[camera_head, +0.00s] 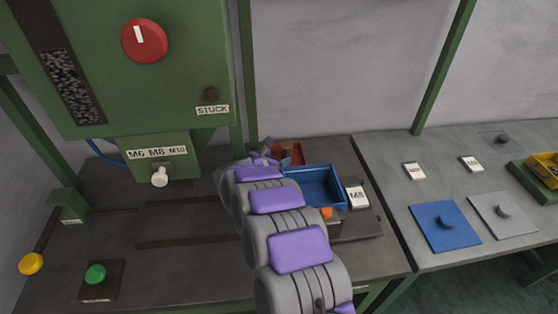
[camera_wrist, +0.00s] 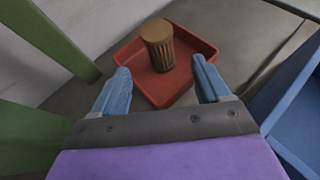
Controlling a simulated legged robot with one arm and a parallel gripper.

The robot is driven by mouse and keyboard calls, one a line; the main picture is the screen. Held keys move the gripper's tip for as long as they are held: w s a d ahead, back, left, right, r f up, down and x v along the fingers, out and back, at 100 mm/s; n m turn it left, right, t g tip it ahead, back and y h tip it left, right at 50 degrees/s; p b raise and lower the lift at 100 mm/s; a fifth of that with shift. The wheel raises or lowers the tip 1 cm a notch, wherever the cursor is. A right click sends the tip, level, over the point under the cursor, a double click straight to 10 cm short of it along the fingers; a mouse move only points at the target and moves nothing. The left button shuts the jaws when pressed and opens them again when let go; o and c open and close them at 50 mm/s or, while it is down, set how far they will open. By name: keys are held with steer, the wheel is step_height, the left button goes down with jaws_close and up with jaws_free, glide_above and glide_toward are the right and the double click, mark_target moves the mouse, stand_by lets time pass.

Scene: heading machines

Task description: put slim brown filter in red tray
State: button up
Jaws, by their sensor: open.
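The slim brown filter (camera_wrist: 159,45) is a ribbed brown cylinder. In the wrist view it stands upright inside the red tray (camera_wrist: 198,45), near the tray's middle. My gripper (camera_wrist: 160,87) is open, with its two blue fingertips apart over the near side of the tray. The filter is beyond the fingertips and clear of them. In the head view the red tray (camera_head: 291,152) shows only in part behind my arm and the blue bin, and the filter cannot be made out there.
A blue bin (camera_head: 315,184) stands right of the red tray, close to my arm. An M8 label block (camera_head: 357,195) is beside it. The green machine (camera_head: 130,60) rises at the left. The bench front at left has a green button (camera_head: 95,274) and free room around it.

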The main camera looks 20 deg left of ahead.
steer(key=shift+v, duration=1.75)
steer(key=shift+r, duration=0.1)
step_height(320, 180, up, 11)
steer(key=w+n+g+y, duration=0.1)
steer(key=w+n+y, duration=0.1)
steer(key=n+y, duration=0.55)
steer(key=s+d+r+n+g+y, duration=0.2)
steer(key=s+d+r+n+g, duration=0.2)
steer(key=s+d+r+n, duration=0.65)
steer(key=s+d+f+n+g+h, duration=0.2)
steer(key=s+d+n, duration=0.4)
steer(key=s+d, duration=0.5)
steer(key=s+d+f+n+g+h, duration=0.3)
steer(key=s+d+n, duration=0.3)
steer(key=s+d, duration=0.5)
steer(key=s+d+f+n+g+h, duration=0.3)
steer(key=s+d+n, duration=0.4)
steer(key=s+d, duration=0.5)
steer(key=shift+s+f+g, duration=0.25)
steer(key=shift+f+g, duration=0.55)
steer(key=shift+f, duration=0.05)
